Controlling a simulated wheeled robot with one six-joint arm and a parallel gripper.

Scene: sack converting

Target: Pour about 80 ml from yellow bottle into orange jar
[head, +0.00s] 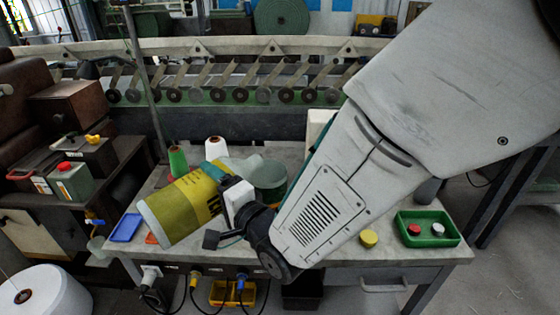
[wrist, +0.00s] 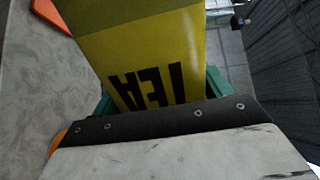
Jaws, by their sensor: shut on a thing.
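The yellow bottle (head: 180,208) with dark lettering is held above the bench, tilted well over, its pale-rimmed end at the lower left. My gripper (head: 220,180) is shut around it; teal fingers show on both sides. In the wrist view the bottle (wrist: 150,60) fills the middle, with its lettering close to my gripper (wrist: 160,98). No orange jar can be made out clearly. An orange piece (head: 152,238) shows partly behind the bottle, and a flat orange shape (wrist: 50,14) shows in the wrist view. No liquid stream is visible.
A dark green container (head: 268,174) stands behind my gripper. Green (head: 178,160) and white (head: 216,147) spools stand at the back left. A blue tray (head: 125,228) lies at the left edge. A yellow lid-like disc (head: 369,238) and a green tray (head: 428,240) are on the right.

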